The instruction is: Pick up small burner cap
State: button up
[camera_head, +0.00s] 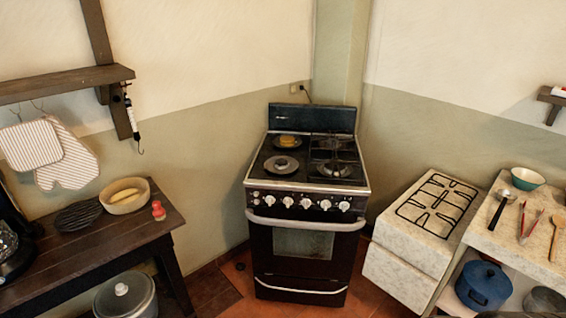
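A dark stove (304,185) stands in the corner. Its left half has no grate, so two burners show there. The front left burner (281,165) is a grey round disc with a lighter middle. The back left burner (287,141) carries a small yellowish round piece. I cannot tell for certain which piece is the small burner cap. My gripper is not in view.
A loose black grate (438,206) lies on the pale counter at right. Farther right are a teal bowl (527,178), a ladle and tongs. A dark wooden table (90,255) at left holds a tan bowl (124,196). Bare floor shows before the stove.

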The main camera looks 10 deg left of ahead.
aim_at(279, 162)
jog(key=i+j+z, duration=0.1)
jog(key=i+j, duration=0.8)
jog(key=i, duration=0.15)
jog(key=i+j, duration=0.95)
jog(key=i+l+z, duration=0.05)
jog(key=i, duration=0.05)
